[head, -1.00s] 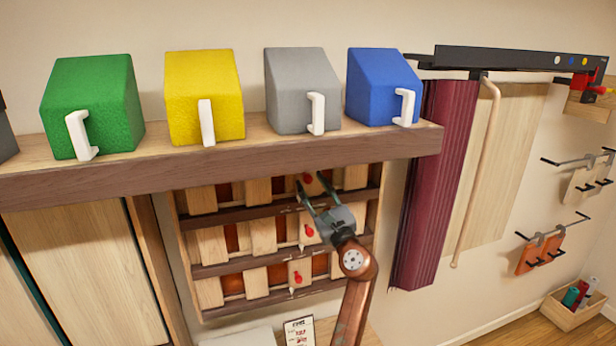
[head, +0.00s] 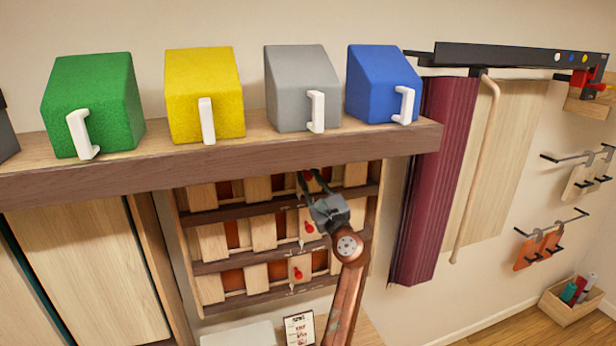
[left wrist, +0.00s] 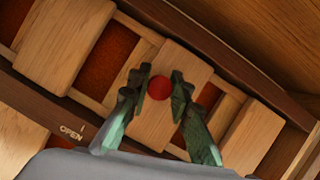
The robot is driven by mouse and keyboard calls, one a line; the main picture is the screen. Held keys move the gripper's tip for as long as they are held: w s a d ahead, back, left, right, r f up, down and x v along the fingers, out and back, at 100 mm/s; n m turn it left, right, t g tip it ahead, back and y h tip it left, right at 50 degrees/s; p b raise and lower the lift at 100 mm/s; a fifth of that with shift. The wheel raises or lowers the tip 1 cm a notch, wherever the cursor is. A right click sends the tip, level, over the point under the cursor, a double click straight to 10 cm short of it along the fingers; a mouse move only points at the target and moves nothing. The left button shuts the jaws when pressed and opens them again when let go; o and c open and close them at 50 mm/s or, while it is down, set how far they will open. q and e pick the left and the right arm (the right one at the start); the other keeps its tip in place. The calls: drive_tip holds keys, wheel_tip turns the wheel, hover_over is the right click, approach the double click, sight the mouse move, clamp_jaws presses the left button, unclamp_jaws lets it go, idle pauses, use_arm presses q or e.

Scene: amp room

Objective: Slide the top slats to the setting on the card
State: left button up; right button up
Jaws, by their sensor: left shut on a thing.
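The slatted wall panel (head: 263,232) has three rows of wooden slats over orange-red gaps. The top-row sliding slat with its red knob shows between my fingers in the left wrist view (left wrist: 159,87). My left gripper (head: 313,177) is shut on this knob, one finger on each side. In the head view, the gripper and the shelf edge partly hide the top row. The middle row's red knob (head: 309,228) and the bottom row's red knob (head: 298,274) are free. The card (head: 299,328) stands below the panel, its writing too small to read. My right gripper is out of view.
The wooden shelf (head: 220,165) overhangs the panel's top and carries green, yellow, grey and blue boxes with white handles. A maroon curtain (head: 435,180) hangs to the right.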

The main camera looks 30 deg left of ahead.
use_arm(q)
clamp_jaws()
drive_tip(key=shift+w+d+r+p, duration=0.1)
drive_tip(key=shift+w+d+p, duration=0.05)
drive_tip(key=shift+p, duration=0.25)
drive_tip(key=shift+w+d, duration=0.1)
drive_tip(key=o, duration=0.5)
unclamp_jaws()
drive_tip(key=o, duration=0.4)
drive_tip(key=shift+c, duration=0.2)
